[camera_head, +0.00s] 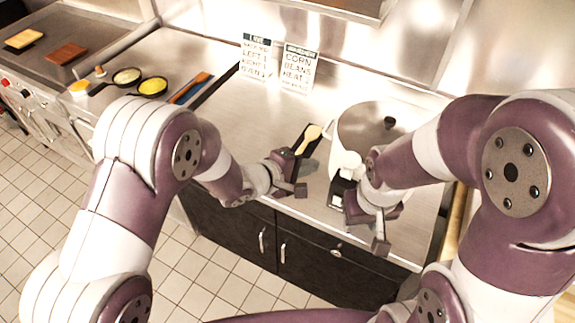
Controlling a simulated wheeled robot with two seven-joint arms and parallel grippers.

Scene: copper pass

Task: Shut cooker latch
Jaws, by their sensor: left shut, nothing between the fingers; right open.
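The cooker (362,130) is a round silver pot-like appliance on the steel counter, right of centre, with a dark knob (389,122) on its lid. My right arm and gripper cover its front and right side, so I cannot make out the latch. My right gripper (366,232) is open in front of the cooker, near the counter's front edge. My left gripper (296,175) is shut and empty, left of the cooker, close to a dark rest with a pale spoon (309,138).
Two printed cards (297,68) lean on the back wall. Two small pans (152,87) with yellow contents and a dark tray (205,93) sit on the left counter (240,120). A griddle (70,45) with two slabs is at far left. The middle counter is mostly clear.

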